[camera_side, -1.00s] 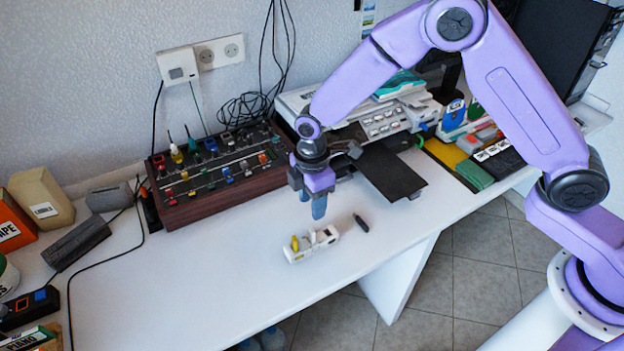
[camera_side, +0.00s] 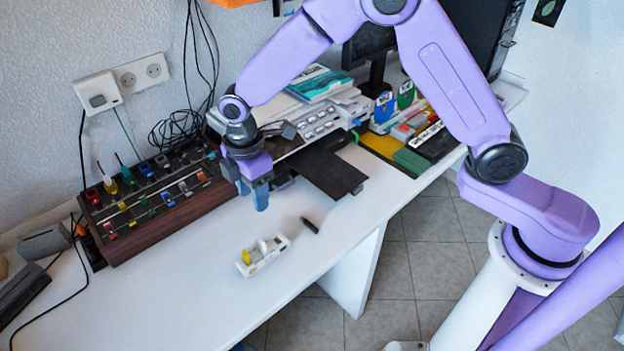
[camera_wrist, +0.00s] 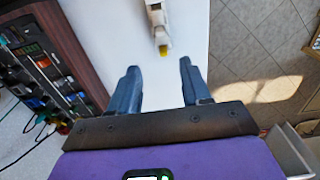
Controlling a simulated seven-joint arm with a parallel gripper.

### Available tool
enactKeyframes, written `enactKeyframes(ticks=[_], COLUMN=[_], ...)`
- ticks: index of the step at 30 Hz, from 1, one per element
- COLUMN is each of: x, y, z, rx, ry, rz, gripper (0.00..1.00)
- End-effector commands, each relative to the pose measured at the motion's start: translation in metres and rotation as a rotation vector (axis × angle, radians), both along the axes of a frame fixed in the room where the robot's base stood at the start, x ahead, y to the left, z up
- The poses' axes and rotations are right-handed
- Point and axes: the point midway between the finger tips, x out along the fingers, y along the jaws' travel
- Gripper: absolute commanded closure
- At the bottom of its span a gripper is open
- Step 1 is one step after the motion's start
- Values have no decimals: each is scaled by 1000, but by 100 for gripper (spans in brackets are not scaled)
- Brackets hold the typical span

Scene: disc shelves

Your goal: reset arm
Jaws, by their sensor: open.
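My gripper (camera_side: 252,197) hangs above the white table in the side view, pointing down, with nothing between its fingers. In the wrist view its two blue-grey fingers (camera_wrist: 160,80) stand wide apart over the table. A small white holder (camera_side: 262,256) with a yellow piece in it stands on the table, below and a little right of my gripper in the side view. In the wrist view the holder (camera_wrist: 157,14) shows at the top edge, partly cut off, beyond the fingertips. A small black piece (camera_side: 309,225) lies on the table right of the holder.
A wooden-sided rack (camera_side: 155,210) with rows of coloured pieces stands left of my gripper. A black flat panel (camera_side: 325,170) juts out on the right. Grey boxes sit at the far left. The table front (camera_side: 190,310) is clear; its edge drops to a tiled floor (camera_side: 400,290).

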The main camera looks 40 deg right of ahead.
Motion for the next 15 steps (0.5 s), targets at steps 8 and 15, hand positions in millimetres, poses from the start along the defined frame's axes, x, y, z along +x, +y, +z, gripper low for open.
enactKeyframes(ticks=[8, 15], x=[-35, -95], y=[-19, -58], z=[32, 69], rx=[5, 12], ry=[-5, -9], rz=[-63, -168], gripper=[52, 52])
